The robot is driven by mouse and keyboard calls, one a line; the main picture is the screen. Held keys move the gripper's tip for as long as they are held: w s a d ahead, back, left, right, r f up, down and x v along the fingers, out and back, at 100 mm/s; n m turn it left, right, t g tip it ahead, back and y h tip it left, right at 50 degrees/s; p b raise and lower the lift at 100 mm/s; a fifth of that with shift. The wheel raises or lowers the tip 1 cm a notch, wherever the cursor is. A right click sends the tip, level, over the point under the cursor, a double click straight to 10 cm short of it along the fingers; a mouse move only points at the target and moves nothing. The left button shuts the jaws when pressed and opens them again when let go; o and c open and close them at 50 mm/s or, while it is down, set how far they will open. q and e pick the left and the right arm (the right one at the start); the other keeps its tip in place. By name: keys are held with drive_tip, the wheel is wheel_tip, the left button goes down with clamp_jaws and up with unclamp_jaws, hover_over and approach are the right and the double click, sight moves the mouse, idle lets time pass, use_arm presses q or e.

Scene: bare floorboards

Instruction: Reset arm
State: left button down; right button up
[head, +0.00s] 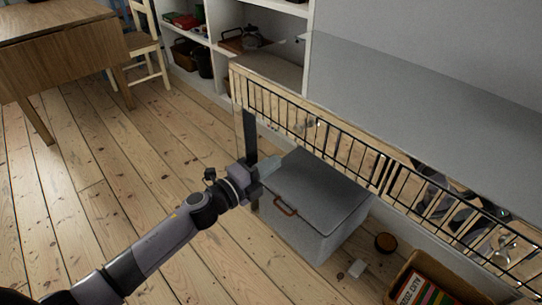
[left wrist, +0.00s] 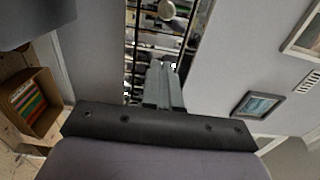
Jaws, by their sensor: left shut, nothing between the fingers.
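My left arm reaches in from the lower left in the head view. Its gripper (head: 266,168) is shut and empty, beside the dark leg of the wire-fronted shelf (head: 240,88) and in front of the grey lidded box (head: 318,190). In the left wrist view the two fingers (left wrist: 164,84) lie together, with the wire rack (left wrist: 160,45) beyond them. I cannot tell from these views whether the gripper touches the shelf or the box. My right gripper is not in view.
A wooden table (head: 60,22) and chair (head: 146,45) stand at the upper left. The floorboards (head: 100,170) left of my arm are clear.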

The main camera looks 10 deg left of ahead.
use_arm(q)
drive_tip(key=s+a+f+n+g+y, duration=0.1)
drive_tip(key=s+a+f+n+y, duration=0.3)
drive_tip(key=s+n, duration=0.45)
drive_tip(key=s+a+f+n+g+y, duration=0.25)
drive_tip(key=s+f+n, duration=0.25)
drive_tip(key=s+n, duration=0.3)
drive_tip(key=s+a+f+n+y, duration=0.2)
drive_tip(key=s+a+f+n, duration=0.25)
drive_tip(key=s+n, duration=0.4)
wheel_tip(320, 180, up, 14)
drive_tip(key=s+m+p, duration=0.1)
drive_tip(key=s+p, duration=0.1)
drive_tip(key=p, duration=1.5)
drive_tip(key=shift+a+f+m, duration=0.15)
drive_tip(key=shift+a+m, duration=0.2)
drive_tip(key=shift+m, duration=0.05)
drive_tip(key=shift+s, duration=0.1)
